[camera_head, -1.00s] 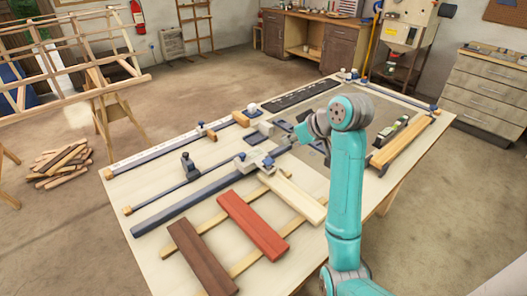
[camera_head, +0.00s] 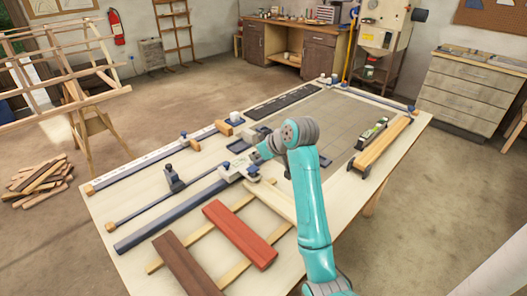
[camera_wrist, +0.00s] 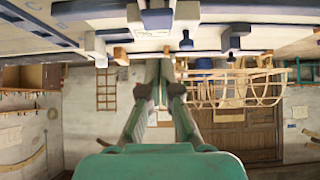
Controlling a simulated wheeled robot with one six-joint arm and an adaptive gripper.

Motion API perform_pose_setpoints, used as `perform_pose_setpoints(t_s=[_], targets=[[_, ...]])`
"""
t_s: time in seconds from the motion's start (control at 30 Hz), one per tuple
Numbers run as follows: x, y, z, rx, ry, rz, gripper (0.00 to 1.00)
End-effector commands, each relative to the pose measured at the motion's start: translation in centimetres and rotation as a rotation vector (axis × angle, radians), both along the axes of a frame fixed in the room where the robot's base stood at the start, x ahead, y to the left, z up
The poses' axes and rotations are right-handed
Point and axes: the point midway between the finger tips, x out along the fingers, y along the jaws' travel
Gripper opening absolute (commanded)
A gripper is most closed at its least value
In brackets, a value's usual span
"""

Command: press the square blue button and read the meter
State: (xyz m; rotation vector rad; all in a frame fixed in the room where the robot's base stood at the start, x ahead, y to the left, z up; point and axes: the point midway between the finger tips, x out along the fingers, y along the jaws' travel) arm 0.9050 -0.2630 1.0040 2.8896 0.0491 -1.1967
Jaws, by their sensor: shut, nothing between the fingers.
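A pale grey device (camera_head: 236,171) sits at the right end of a dark blue bar on the table in the head view. It may be the meter, but no dial or reading can be made out. My gripper (camera_head: 254,162) is shut and empty, close beside this device; whether it touches cannot be told. In the wrist view my gripper (camera_wrist: 160,66) points up the picture toward a pale body (camera_wrist: 115,14) with a dark blue block (camera_wrist: 157,19) on it. I cannot tell whether that block is the square blue button.
A red board (camera_head: 240,234) and a brown board (camera_head: 188,264) lie on thin slats at the table's front. Clamp bars with blue parts (camera_head: 173,178) lie to the left. A grey mat (camera_head: 335,118) and a timber piece (camera_head: 384,144) lie to the right.

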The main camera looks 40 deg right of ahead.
Motion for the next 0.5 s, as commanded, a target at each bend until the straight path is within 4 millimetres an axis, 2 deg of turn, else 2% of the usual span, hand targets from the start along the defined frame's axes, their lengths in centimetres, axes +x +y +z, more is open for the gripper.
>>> perform_pose_setpoints(t_s=[0.1,0.23,0.5], targets=[[-0.1,0.0,-2.0,0.003,0.003,-0.001,0.00],[0.0,0.0,-3.3,0.001,0.002,0.000,0.00],[0.0,0.0,-4.0,0.000,0.000,0.000,0.00]])
